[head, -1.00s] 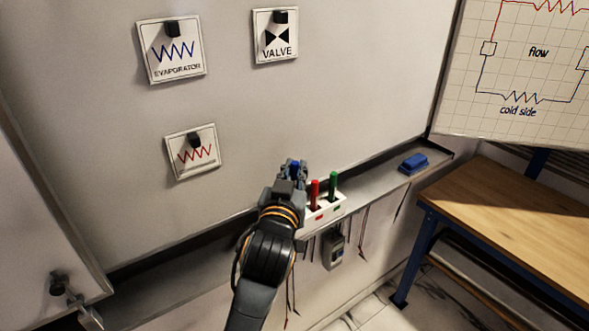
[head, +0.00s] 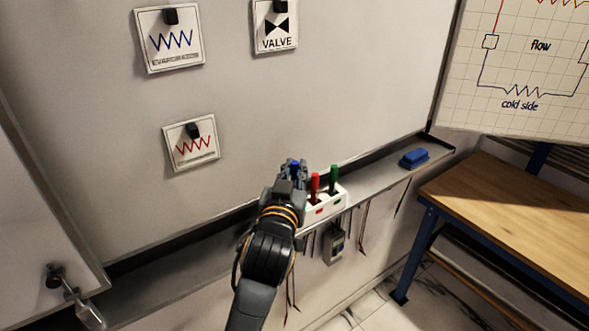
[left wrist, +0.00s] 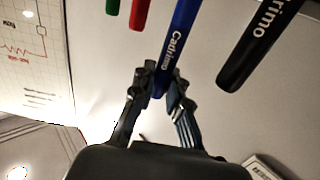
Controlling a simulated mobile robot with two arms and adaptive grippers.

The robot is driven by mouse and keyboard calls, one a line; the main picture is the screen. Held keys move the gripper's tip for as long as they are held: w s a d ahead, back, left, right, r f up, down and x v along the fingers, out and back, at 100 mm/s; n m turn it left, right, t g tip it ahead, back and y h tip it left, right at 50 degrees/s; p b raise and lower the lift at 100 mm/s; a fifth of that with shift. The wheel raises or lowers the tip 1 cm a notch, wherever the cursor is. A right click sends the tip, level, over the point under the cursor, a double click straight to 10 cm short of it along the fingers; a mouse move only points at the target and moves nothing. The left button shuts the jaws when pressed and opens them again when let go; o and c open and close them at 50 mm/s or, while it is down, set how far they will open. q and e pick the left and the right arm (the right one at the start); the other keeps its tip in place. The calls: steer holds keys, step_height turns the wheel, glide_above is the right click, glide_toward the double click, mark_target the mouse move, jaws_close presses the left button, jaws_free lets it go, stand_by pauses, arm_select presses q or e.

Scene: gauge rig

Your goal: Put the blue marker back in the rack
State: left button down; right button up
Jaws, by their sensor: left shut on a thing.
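The blue marker (left wrist: 178,35) is between the fingers of my left gripper (left wrist: 161,86) in the left wrist view, and the gripper is shut on it. In the head view, a bit of its blue (head: 294,170) shows between the fingers of the left gripper (head: 292,164). The white rack (head: 341,198) sits on the ledge under the board, with a red marker (head: 314,184) and a green marker (head: 334,178) upright in it. My gripper hides the rack's left part, so I cannot tell whether the blue marker's lower end is in a slot. My right gripper is not in view.
A black marker (left wrist: 258,45) stands close beside the blue one in the left wrist view. A blue eraser (head: 413,158) lies farther right on the ledge. Cables and a small grey device (head: 334,246) hang below. A wooden bench (head: 510,215) stands at the right.

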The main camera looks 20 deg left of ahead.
arm_select(q)
steer(key=shift+f+b, duration=0.85)
steer(key=shift+f, duration=0.55)
steer(key=c, duration=0.7)
jaws_free()
steer(key=shift+r, duration=0.1)
step_height(320, 180, up, 10)
steer(key=p, duration=1)
